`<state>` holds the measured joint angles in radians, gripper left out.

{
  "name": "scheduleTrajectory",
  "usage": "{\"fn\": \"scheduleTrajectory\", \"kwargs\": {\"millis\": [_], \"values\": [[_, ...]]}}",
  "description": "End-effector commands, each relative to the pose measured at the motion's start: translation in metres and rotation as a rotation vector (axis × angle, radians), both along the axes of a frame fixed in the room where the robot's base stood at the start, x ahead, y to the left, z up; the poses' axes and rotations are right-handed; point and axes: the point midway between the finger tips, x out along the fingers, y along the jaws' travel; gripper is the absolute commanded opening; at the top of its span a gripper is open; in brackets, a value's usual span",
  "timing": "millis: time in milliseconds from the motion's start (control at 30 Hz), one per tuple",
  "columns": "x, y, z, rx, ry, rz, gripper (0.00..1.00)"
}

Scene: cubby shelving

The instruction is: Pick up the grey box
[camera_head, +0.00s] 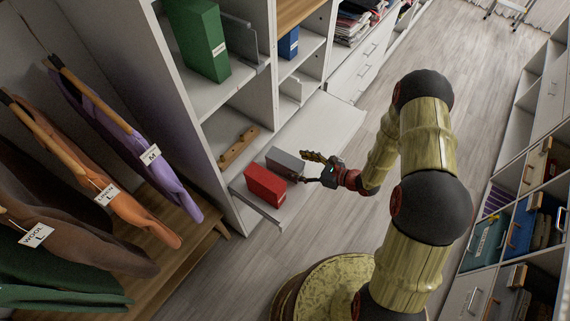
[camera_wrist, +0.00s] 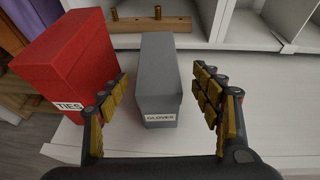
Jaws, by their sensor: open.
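The grey box (camera_wrist: 160,75) stands on a white shelf surface, with a label reading "GLOVES" on its near end. It also shows in the head view (camera_head: 286,160), where it is partly covered by the red box and my gripper. The fingers look apart from the box. In the head view my gripper (camera_head: 318,168) is just right of the grey box, at the shelf's open side.
A red box (camera_wrist: 72,62) labelled "TIES" stands close left of the grey box, near my left finger. A wooden peg rail (camera_wrist: 150,24) lies behind. The white shelf (camera_wrist: 265,130) is clear to the right. Hanging clothes (camera_head: 110,150) are at the left.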

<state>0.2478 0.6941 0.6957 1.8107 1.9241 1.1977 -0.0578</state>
Motion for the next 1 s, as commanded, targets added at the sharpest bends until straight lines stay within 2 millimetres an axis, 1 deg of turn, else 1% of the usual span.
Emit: {"fn": "scheduleTrajectory", "kwargs": {"millis": [100, 267, 400, 533, 633, 867, 1000], "values": [[0.006, 0.011, -0.006, 0.000, -0.001, 0.004, 0.65], [0.013, 0.023, -0.013, -0.001, -0.001, 0.005, 0.65], [0.022, 0.040, -0.023, 0.000, -0.001, 0.006, 0.65], [0.031, 0.052, -0.028, -0.002, -0.003, 0.006, 0.65], [0.034, 0.056, -0.030, -0.001, -0.002, 0.003, 0.65], [0.034, 0.056, -0.030, -0.001, -0.002, 0.002, 0.65], [0.034, 0.056, -0.029, -0.001, -0.002, 0.002, 0.57]]}}
